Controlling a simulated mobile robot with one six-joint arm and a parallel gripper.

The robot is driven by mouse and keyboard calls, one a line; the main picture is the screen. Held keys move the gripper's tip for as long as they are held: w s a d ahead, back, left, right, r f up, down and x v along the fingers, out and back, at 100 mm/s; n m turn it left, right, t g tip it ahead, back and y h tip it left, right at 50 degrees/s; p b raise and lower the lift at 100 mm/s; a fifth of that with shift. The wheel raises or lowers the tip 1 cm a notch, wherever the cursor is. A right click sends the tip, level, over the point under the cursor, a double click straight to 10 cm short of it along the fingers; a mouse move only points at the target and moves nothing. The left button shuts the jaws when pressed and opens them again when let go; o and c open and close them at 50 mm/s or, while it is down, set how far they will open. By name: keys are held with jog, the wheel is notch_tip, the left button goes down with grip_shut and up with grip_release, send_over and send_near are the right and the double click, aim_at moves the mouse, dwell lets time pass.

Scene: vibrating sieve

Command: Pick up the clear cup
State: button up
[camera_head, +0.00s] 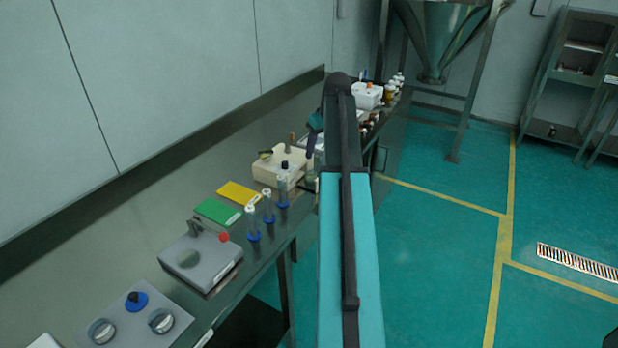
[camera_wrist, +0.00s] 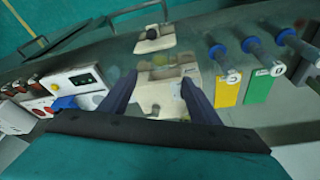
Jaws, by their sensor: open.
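My gripper (camera_wrist: 158,80) is open in the wrist view. Its two dark fingers point toward a beige device (camera_wrist: 152,95) on the bench, and nothing is clearly held between them. In the head view my gripper (camera_head: 312,143) is above and beside the same beige device (camera_head: 268,172), partly hidden by my arm. A small clear object that may be the clear cup (camera_head: 311,182) stands at the device's right front corner, by the bench edge. I cannot make the cup out surely in the wrist view.
A grey scale-like device (camera_head: 200,260) is nearer. White containers and bottles (camera_head: 368,95) are at the far end.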

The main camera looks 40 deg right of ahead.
jog(key=shift+w+f, duration=0.1)
jog(key=p, duration=0.2)
send_near(312, 173)
jog(key=shift+a+f, duration=0.4)
jog(key=shift+f, duration=0.35)
jog(key=shift+a+f, duration=0.4)
jog(key=shift+f, duration=0.35)
jog(key=shift+p+x, duration=1.1)
jog(key=shift+x, duration=0.05)
jog(key=shift+p+x, duration=0.4)
jog(key=shift+x, duration=0.95)
jog(key=c, duration=1.2)
